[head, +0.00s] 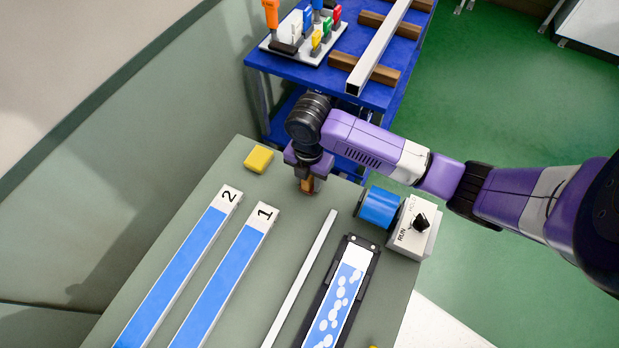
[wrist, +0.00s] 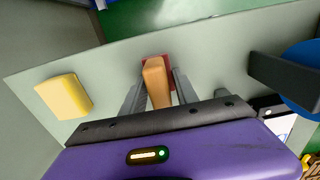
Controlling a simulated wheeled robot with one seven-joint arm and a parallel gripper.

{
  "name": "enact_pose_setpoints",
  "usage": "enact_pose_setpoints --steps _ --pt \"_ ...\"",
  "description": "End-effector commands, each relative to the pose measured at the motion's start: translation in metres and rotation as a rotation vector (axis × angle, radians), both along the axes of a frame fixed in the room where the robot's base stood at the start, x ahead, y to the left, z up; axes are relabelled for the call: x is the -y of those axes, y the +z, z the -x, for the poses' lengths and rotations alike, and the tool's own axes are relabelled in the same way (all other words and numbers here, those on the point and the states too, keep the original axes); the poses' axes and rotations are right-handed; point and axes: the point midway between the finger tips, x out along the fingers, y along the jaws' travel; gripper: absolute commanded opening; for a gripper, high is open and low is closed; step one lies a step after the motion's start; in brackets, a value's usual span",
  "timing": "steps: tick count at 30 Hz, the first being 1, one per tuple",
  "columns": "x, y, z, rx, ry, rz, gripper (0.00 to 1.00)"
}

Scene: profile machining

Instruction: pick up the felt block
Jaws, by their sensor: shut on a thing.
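The felt block (wrist: 155,83) has a tan, wood-like grip and a dark red base, and it stands between my two fingers in the wrist view. In the head view, the block (head: 307,185) shows as a small brown piece under my gripper (head: 309,178), near the far end of the grey-green bench (head: 325,203). My gripper points down and is shut on the block. Whether its base touches the bench cannot be told. The fingers hide part of the block.
A yellow block (head: 259,159) lies to the left. Blue strips marked 2 (head: 180,260) and 1 (head: 228,275), a thin white bar (head: 303,272) and a black tray (head: 371,262) lie nearer. A blue roller (head: 379,207) and RUN switch box (head: 416,230) stand right. A blue cart (head: 330,85) stands beyond.

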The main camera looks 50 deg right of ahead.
Motion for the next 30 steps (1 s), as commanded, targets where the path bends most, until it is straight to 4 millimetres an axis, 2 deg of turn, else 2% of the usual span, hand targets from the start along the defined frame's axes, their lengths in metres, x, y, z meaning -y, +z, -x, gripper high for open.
enact_pose_setpoints --steps 5,11,17,24,30 --pt "0.0 0.004 0.0 0.0 0.0 0.001 0.0" --pt "0.0 0.023 -0.001 0.003 0.002 0.0 0.0" --pt "0.0 0.068 -0.002 0.006 0.004 0.002 0.0" --pt "0.002 0.141 -0.001 0.005 0.005 0.008 0.0" --pt "0.001 0.177 0.0 0.002 0.004 0.006 0.0"
